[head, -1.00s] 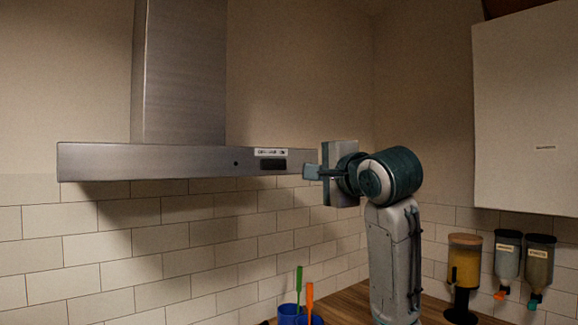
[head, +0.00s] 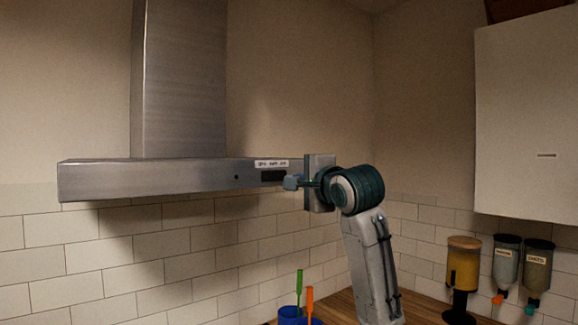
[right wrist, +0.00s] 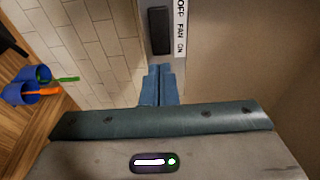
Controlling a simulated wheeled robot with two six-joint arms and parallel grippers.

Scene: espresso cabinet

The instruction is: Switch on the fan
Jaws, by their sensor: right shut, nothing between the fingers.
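The fan is a steel range hood (head: 150,180) on the back wall in the head view. On its front, near the right end, are a black switch (head: 273,176) and a white label (head: 271,163) above it. In the right wrist view the label (right wrist: 181,28) reads OFF, FAN, ON beside the dark switch (right wrist: 158,30). My right gripper (head: 291,183) is shut and empty, its tips just right of the switch in the head view. In the wrist view the fingertips (right wrist: 158,70) lie a little short of the switch; I cannot tell whether they touch the hood. My left gripper is out of view.
Blue cups (head: 290,314) with green and orange handled utensils stand on the wooden counter (head: 342,303) below. Dispensers (head: 463,265) hang or stand at the right, under a white wall cabinet (head: 530,115).

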